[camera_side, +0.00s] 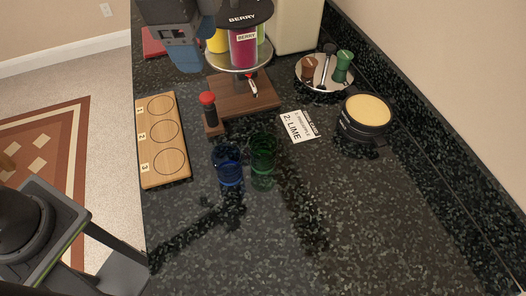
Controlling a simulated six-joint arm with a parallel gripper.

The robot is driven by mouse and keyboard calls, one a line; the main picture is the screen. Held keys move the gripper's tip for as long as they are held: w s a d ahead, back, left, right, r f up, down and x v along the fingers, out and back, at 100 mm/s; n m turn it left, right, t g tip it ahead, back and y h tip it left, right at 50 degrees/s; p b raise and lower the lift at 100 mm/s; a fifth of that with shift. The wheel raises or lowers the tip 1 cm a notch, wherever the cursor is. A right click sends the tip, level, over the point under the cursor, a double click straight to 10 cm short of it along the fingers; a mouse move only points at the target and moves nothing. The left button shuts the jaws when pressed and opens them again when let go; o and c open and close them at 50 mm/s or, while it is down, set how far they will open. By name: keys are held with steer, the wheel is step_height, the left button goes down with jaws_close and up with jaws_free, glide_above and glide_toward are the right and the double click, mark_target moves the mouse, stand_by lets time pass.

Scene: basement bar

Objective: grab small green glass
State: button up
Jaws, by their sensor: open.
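The small green glass (263,163) is see-through and stands upright on the dark speckled counter, near the middle of the side view. A blue glass (228,167) stands close on its left, with at most a narrow gap between them. My gripper (187,62) is at the upper left of the view, above the counter and well away from the green glass. It is open, and I see nothing held in it. Part of it is cut off by the top edge of the picture.
A wooden board with three numbered circles (173,182) lies left of the glasses. Behind stands a drink dispenser (243,45) on a wooden base (240,97) with a red-topped tool (208,108). The front counter is clear.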

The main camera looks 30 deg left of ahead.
steer(key=d+f+m+g, duration=0.1)
steer(key=d+f+m, duration=0.35)
steer(key=d, duration=0.55)
glide_toward(263, 138)
steer(key=s+d+f, duration=0.2)
steer(key=shift+m+y, duration=0.4)
steer(key=shift+m, duration=0.05)
steer(key=shift+w+a+f, duration=0.1)
steer(key=shift+a+f, duration=0.05)
steer(key=shift+f, duration=2.35)
steer(key=shift+c, duration=0.4)
steer(key=c, duration=0.8)
